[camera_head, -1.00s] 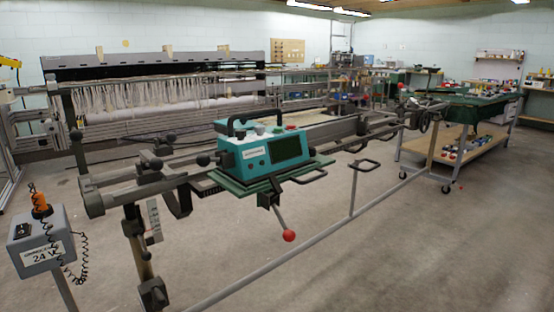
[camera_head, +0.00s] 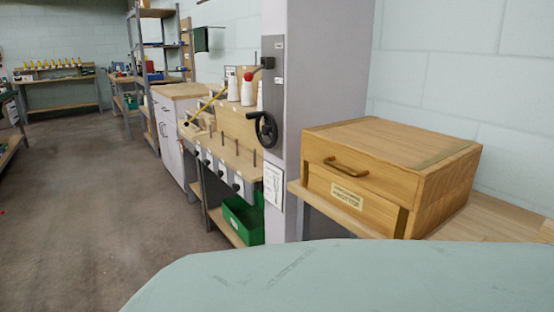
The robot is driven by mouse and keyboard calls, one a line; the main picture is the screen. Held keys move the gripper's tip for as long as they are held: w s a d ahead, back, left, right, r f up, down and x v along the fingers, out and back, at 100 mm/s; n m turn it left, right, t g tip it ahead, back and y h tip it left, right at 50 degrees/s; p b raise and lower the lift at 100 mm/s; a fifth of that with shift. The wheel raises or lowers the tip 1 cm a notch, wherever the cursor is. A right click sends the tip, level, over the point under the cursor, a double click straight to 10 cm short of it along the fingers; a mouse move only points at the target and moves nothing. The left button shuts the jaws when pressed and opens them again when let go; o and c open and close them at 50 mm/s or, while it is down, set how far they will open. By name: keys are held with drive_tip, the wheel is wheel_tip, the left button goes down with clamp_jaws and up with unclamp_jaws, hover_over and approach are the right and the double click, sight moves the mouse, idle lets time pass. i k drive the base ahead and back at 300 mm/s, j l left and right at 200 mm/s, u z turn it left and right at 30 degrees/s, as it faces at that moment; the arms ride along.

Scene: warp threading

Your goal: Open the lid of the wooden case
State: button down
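The wooden case (camera_head: 435,203) sits on a wooden bench at the right of the head view. Its lid (camera_head: 385,143) lies flat on top and looks closed. A brass-coloured handle (camera_head: 346,168) is on the upper front face, with a small label plate (camera_head: 347,195) below it. My gripper is not in view, so its state and its distance from the case do not show.
The floor (camera_head: 90,210) at left is clear. A pale green rounded surface fills the bottom foreground.

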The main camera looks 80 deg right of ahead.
sight(411, 167)
drive_tip(key=z, duration=2.85)
drive_tip(key=k+u, duration=0.3)
drive_tip(key=j+u, duration=0.25)
drive_tip(key=k+l, duration=0.05)
drive_tip(key=l, duration=0.05)
